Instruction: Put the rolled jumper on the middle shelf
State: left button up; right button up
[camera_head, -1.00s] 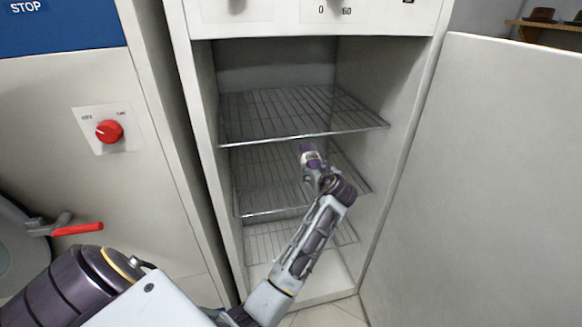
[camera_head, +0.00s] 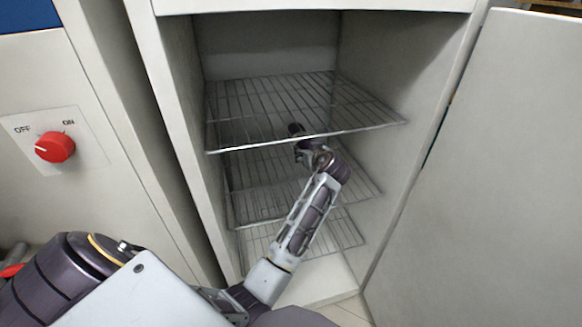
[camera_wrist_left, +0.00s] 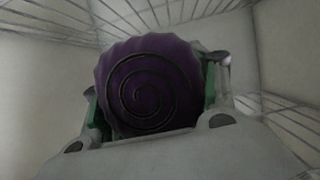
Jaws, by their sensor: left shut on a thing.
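The rolled jumper (camera_wrist_left: 150,85) is a purple roll with its spiral end facing the left wrist camera. My left gripper (camera_wrist_left: 155,100) is shut on it, with green-lined fingers on both sides. In the head view my left arm reaches into the open cabinet, and its far end (camera_head: 298,135) is partly behind the front of the top wire shelf (camera_head: 290,95). It appears above the middle wire shelf (camera_head: 255,190). The jumper cannot be made out clearly in the head view. Whether it touches the middle shelf cannot be told. My right gripper is not in view.
A bottom wire shelf (camera_head: 330,238) lies below. Cabinet side walls and the open door (camera_head: 500,150) on the right bound the space. The top and middle shelves look empty. A panel with a red knob (camera_head: 55,147) stands at left.

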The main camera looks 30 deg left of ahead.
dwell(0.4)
pick_arm(q)
send_over(306, 180)
notch_tip(306, 180, down, 6)
jog(key=shift+s+r, duration=0.1)
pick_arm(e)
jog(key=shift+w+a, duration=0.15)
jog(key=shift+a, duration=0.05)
pick_arm(q)
jog(key=shift+f, duration=0.2)
jog(key=shift+f, duration=1.8)
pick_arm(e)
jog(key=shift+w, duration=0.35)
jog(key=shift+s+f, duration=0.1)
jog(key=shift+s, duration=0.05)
